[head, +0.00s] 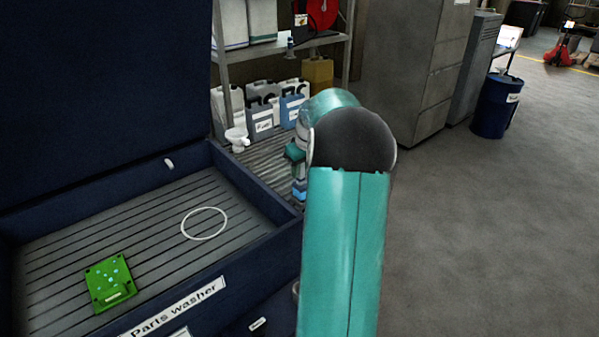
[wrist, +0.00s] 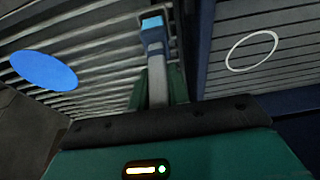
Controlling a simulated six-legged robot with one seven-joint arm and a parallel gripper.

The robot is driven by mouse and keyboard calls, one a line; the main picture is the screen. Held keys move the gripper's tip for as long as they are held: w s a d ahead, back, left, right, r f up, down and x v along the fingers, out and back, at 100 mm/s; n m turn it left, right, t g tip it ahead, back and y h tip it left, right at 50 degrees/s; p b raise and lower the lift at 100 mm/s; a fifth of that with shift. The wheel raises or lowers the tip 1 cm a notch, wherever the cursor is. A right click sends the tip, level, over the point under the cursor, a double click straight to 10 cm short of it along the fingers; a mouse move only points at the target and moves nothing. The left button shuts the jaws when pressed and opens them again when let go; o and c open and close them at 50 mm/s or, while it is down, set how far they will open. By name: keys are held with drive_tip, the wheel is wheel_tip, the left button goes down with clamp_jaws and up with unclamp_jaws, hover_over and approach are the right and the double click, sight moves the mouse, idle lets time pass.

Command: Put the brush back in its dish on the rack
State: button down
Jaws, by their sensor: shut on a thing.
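My gripper (wrist: 157,85) is shut on a slim grey piece with a light blue end, which I take to be the brush (wrist: 152,24). A flat round blue disc (wrist: 43,70), which looks like the dish, lies on the rack to the left of my gripper, apart from the brush. In the head view my arm hides the disc and most of the gripper; the rack (head: 262,160) shows left of my arm.
The parts washer (head: 245,245) has its lid up. A white ring (head: 204,223) and a green plate (head: 110,281) lie in its slatted tray. A white funnel (head: 237,138) and several jugs (head: 262,105) stand at the rack's back.

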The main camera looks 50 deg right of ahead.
drive_tip(key=shift+f, duration=0.5)
drive_tip(key=shift+f, duration=0.1)
drive_tip(key=c, duration=1.3)
unclamp_jaws()
drive_tip(key=v, duration=1.2)
drive_tip(key=shift+a, duration=0.15)
